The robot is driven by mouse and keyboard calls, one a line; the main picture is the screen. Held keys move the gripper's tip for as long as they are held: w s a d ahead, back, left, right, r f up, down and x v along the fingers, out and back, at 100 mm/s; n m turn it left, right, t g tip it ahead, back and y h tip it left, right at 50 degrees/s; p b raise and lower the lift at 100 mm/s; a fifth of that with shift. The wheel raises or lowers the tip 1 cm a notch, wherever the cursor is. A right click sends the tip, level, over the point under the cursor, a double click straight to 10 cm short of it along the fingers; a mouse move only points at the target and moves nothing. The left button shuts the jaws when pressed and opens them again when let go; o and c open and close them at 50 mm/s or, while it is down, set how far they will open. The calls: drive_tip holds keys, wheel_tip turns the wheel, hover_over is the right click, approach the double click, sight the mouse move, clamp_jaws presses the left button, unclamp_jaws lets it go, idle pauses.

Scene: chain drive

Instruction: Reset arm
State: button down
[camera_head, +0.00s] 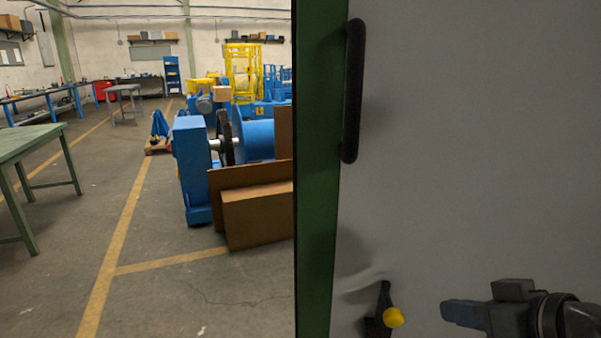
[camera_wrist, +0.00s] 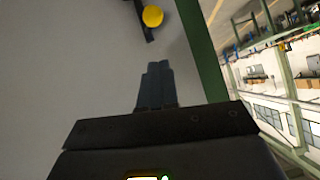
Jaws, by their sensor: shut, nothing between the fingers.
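My gripper (camera_head: 446,313) shows at the lower right of the head view, in front of a large grey panel with a green edge. Its fingers are shut and empty, and they point left. In the wrist view my gripper (camera_wrist: 157,75) also shows shut, with the grey panel behind it. A black lever with a yellow knob (camera_head: 393,317) is on the panel, left of my gripper and apart from it. The yellow knob also shows at the top of the wrist view (camera_wrist: 153,16).
The grey panel (camera_head: 470,160) fills the right half of the head view. A black handle (camera_head: 352,90) stands upright near its green edge (camera_head: 317,190). To the left are a green table (camera_head: 25,142), a blue machine (camera_head: 192,165) and cardboard boxes (camera_head: 257,214). Floor between them is clear.

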drive_tip(key=s+a+f+m+t+h, duration=0.3)
drive_tip(key=s+f+m+h, duration=0.1)
drive_tip(key=s+f, duration=0.95)
drive_tip(key=s+r+n+t, duration=0.1)
drive_tip(key=s+r, duration=0.2)
drive_tip(key=s, duration=0.7)
drive_tip(key=s+r, duration=0.3)
drive_tip(key=s, duration=0.7)
drive_tip(key=shift+d+r+n+t, duration=0.15)
drive_tip(key=shift+d+n+t, duration=0.05)
drive_tip(key=shift+n+t, duration=0.2)
